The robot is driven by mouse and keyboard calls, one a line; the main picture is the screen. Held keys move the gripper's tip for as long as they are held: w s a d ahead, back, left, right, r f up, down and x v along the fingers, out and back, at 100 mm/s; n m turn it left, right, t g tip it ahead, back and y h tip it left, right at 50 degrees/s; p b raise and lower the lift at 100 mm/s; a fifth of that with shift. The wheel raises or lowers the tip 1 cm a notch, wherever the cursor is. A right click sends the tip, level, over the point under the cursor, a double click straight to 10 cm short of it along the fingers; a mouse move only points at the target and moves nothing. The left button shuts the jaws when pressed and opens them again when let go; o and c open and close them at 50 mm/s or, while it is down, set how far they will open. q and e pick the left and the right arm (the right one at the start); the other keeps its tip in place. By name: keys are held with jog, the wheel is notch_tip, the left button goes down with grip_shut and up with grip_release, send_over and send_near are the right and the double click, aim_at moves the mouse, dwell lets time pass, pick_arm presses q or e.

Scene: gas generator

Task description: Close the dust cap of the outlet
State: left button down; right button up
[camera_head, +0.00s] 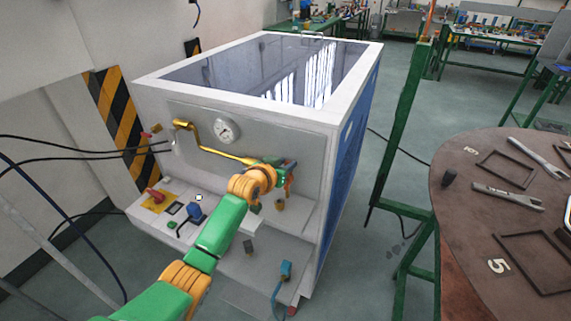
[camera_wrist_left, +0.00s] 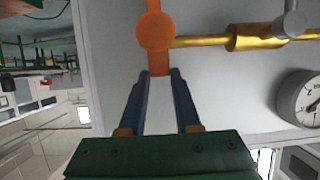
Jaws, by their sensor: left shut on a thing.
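The generator (camera_head: 285,122) is a white and grey box with a blue side. A yellow pipe (camera_head: 222,153) runs across its front to the outlet area. My left arm reaches there, and its gripper (camera_head: 286,168) is at the pipe's right end. In the left wrist view, an orange round cap (camera_wrist_left: 156,31) with a tab faces the camera at the pipe's end. The left gripper's fingertips (camera_wrist_left: 161,74) are closed around the tab. I take this orange part to be the dust cap; whether it is seated on the outlet I cannot tell. My right gripper is not in view.
A round gauge (camera_head: 227,130) sits above the pipe. Black cables enter from the left. A lower panel has a red knob (camera_head: 155,195). A blue fitting (camera_head: 285,268) is low on the front.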

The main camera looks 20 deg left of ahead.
pick_arm(q)
jog(key=shift+f, duration=0.1)
jog(key=s+f+t+b, duration=0.2)
jog(key=s+t+b, duration=0.1)
jog(key=s, duration=0.3)
jog(key=shift+f+t, duration=0.15)
jog(key=shift+t, duration=0.35)
dwell(0.4)
jog(key=shift+s+a, duration=0.1)
jog(key=shift+s, duration=0.05)
jog(key=c, duration=0.8)
grip_release()
jog(key=shift+c, duration=0.2)
jog(key=shift+o, duration=1.2)
jog(key=shift+w, duration=0.2)
